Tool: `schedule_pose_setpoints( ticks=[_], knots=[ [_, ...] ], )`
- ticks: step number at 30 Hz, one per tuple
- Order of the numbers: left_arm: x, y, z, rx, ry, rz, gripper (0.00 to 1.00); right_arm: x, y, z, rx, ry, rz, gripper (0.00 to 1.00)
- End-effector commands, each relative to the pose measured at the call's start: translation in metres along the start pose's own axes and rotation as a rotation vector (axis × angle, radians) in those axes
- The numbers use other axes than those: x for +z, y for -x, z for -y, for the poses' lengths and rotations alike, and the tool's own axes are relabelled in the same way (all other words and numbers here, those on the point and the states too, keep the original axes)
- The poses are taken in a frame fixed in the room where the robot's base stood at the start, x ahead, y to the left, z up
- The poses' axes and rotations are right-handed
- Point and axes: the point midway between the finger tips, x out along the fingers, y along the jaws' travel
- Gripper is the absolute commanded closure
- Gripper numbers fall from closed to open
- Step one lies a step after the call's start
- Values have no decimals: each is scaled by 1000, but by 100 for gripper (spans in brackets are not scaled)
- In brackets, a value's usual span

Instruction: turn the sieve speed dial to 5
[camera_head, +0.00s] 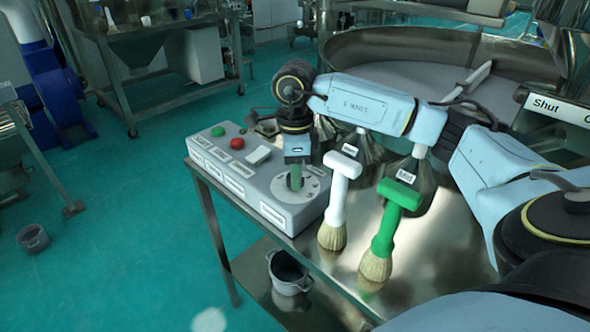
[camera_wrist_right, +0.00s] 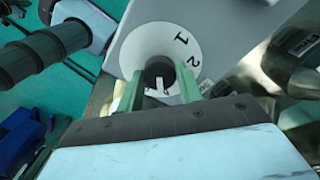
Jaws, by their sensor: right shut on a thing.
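The speed dial (camera_head: 314,187) is a pale round disc on the right end of the grey control box (camera_head: 262,200). In the right wrist view the dial (camera_wrist_right: 142,42) shows the numbers 1 and 2; its other markings are hidden or unreadable. Its dark knob (camera_wrist_right: 160,73) has a white mark on the side nearest the wrist. My right gripper (camera_head: 295,178) points down at the dial from above. In the right wrist view its green fingers (camera_wrist_right: 158,82) stand on either side of the knob, shut on it. My left gripper is not in view.
The box also carries a green button (camera_head: 218,131), a red button (camera_head: 237,143) and a white switch (camera_head: 258,155). A white-handled brush (camera_head: 338,195) and a green-handled brush (camera_head: 391,225) stand close right on the metal table (camera_head: 430,262). A large sieve drum (camera_head: 400,45) is behind.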

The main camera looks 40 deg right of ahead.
Motion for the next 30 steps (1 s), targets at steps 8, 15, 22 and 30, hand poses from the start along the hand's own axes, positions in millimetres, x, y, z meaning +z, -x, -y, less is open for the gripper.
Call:
schedule_pose_setpoints(
  ticks=[8,15,22,30],
  knots=[
    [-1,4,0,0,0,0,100,-1,1,0,-2,-260,10,87],
    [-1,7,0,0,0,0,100,-1,1,1,-3,-461,19,87],
    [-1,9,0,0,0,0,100,-1,2,1,-3,-598,25,87],
    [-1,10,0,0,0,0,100,-1,1,1,-2,-678,28,87]
  ],
)
